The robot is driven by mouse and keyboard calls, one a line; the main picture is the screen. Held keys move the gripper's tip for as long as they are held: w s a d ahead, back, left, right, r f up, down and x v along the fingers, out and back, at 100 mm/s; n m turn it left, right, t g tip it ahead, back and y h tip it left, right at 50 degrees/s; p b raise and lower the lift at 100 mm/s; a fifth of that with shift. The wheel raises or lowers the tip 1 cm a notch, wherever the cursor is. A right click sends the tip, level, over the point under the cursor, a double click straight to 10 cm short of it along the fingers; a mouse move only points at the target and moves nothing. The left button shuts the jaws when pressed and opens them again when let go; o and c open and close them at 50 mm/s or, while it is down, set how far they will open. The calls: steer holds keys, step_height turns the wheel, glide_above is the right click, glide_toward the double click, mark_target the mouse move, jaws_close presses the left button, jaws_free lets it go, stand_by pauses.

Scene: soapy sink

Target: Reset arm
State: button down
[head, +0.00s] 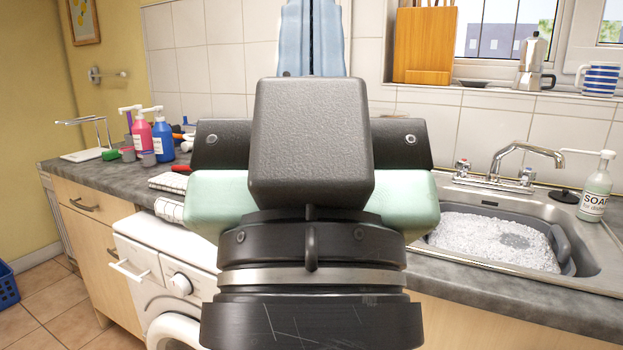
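My gripper (313,35) fills the middle of the head view, seen from behind, with its wrist at the bottom and its fingers pointing up. Its body is black and pale green, with a black box in front. The pale blue fingers rise behind that box and look side by side, with only a narrow dark seam between them. I see nothing held in the visible part. The arm stands upright in front of the counter and hides the middle of it.
The steel sink (607,247) at right holds a grey basin (566,250) of white foam. A soap bottle (596,188) stands beside it. Pink (141,135) and blue (163,135) bottles stand on the left counter (90,178), above a white washing machine (150,262). Tiled floor shows at lower left.

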step_height(320, 180, up, 26)
steer(key=p, duration=2.3)
steer(key=shift+f, duration=0.15)
